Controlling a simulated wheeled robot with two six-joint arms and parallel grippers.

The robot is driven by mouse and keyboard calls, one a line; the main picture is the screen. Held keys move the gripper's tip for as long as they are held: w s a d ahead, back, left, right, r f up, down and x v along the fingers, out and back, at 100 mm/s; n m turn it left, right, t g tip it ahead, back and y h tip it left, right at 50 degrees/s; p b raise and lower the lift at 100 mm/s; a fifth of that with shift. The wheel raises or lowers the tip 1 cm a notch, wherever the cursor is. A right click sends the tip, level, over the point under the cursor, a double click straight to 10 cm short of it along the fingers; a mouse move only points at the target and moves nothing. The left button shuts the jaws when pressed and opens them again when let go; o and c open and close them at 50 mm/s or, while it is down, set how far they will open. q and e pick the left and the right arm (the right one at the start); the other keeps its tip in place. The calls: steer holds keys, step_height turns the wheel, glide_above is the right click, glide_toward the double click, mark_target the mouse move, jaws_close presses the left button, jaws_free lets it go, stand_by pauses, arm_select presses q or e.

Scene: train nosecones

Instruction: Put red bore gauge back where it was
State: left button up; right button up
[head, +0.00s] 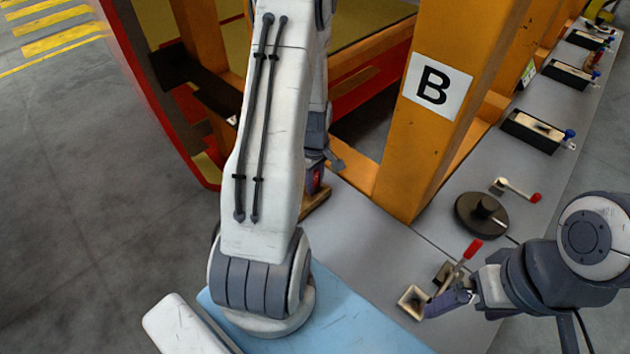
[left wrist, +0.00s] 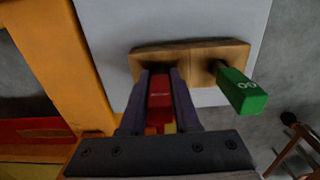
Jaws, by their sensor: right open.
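The red bore gauge (left wrist: 160,98) is between the fingers of my left gripper (left wrist: 160,88), which looks shut on it. The gauge is over the left part of a wooden holder (left wrist: 193,52); the fingers hide its lower end, so I cannot tell whether it is seated. A green bore gauge (left wrist: 242,92) marked "00" is at the holder's right part. In the head view, my left gripper (head: 322,150) is mostly behind my arm, with the red gauge (head: 314,180) and the holder (head: 316,205) partly showing below. My right gripper (head: 452,298) is open beside a red-handled toggle clamp (head: 466,258).
A grey bench (head: 365,225) runs to the back right, with a black round disc (head: 481,215) and several black trays. An orange post (head: 440,130) marked "B" stands beside the bench. A light blue surface (head: 350,320) is in front.

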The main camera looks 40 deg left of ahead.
arm_select(q)
steer(key=o, duration=0.3)
steer(key=shift+r, duration=0.1)
step_height(320, 180, up, 12)
steer(key=shift+f+b, duration=0.1)
steer(key=shift+b, duration=1.1)
steer(key=s+d+r+m, duration=0.1)
steer(key=d+r+m, duration=0.2)
steer(key=d+m, duration=0.5)
steer(key=s+d+r+m, duration=0.2)
steer(key=d+m, duration=0.2)
steer(key=d, duration=0.8)
steer(key=s+d+r+m+h, duration=0.1)
steer(key=s+d+r+m, duration=0.1)
steer(key=s+d+m, duration=0.8)
steer(key=s+m, duration=0.2)
steer(key=s, duration=0.1)
steer(key=shift+s+d+m, duration=0.15)
steer(key=shift+d+m, duration=0.15)
steer(key=shift+d, duration=0.1)
